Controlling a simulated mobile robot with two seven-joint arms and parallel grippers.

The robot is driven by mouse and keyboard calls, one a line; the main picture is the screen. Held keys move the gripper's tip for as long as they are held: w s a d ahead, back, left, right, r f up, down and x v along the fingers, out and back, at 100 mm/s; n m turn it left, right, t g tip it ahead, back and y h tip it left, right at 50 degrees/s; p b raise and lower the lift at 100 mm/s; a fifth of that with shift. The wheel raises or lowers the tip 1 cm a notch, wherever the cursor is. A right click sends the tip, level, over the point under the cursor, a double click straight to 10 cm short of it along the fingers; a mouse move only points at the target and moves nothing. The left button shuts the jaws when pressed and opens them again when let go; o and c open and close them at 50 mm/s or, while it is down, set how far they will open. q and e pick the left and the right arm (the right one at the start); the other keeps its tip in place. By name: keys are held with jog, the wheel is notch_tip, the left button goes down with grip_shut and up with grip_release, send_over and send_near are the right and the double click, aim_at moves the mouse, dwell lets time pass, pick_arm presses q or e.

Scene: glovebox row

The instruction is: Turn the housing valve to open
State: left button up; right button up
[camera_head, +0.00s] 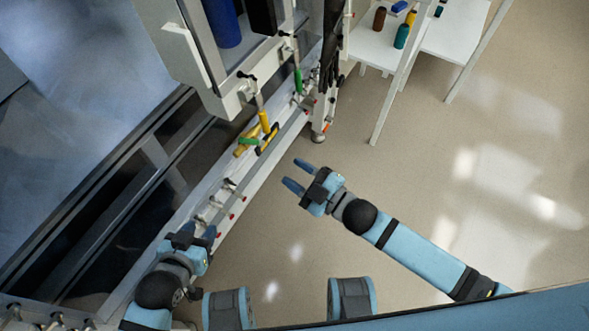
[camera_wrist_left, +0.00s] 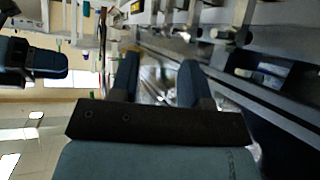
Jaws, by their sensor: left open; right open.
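Valve-like parts with coloured handles sit on the rail of the glovebox row in the head view: a yellow handle (camera_head: 264,122), a yellow-and-black one (camera_head: 268,138), a green one (camera_head: 249,141) and a further green one (camera_head: 298,80). I cannot tell which is the housing valve. My left gripper (camera_head: 200,236) is open and empty beside the near part of the rail, short of these handles. Its two fingers (camera_wrist_left: 158,82) stand apart in the left wrist view. My right gripper (camera_head: 294,174) is open and empty over the floor, right of the rail, apart from the handles.
The rail (camera_head: 237,190) carries several small fittings. A white cabinet (camera_head: 185,60) with a blue cylinder (camera_head: 222,22) stands above it. White tables (camera_head: 372,48) with small bottles stand at the top right. The floor (camera_head: 430,180) on the right is clear.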

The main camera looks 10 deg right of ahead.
jog(key=shift+w, duration=0.15)
jog(key=c, duration=0.4)
jog(key=w+m+h+p, duration=0.1)
jog(key=w+d+m+h+p, duration=0.1)
jog(key=w+m, duration=0.1)
jog(key=w+m+h+p, duration=0.1)
jog(key=w+m, duration=0.1)
jog(key=shift+w+d+r+g+p, duration=0.2)
jog(key=shift+d+r+g+p, duration=0.1)
jog(key=shift+d+r+p, duration=0.1)
grip_shut()
jog(key=m+g+y+p, duration=0.2)
jog(key=m+g+p, duration=0.6)
jog(key=g, duration=0.2)
send_near(252, 142)
pick_arm(q)
notch_tip(252, 142, up, 6)
jog(key=shift+s+a, duration=0.4)
jog(key=shift+a, duration=0.05)
pick_arm(e)
jog(key=w+a, duration=0.1)
jog(key=a, duration=0.6)
jog(key=shift+w+a+f, duration=0.35)
jog(key=shift+w+f, duration=0.05)
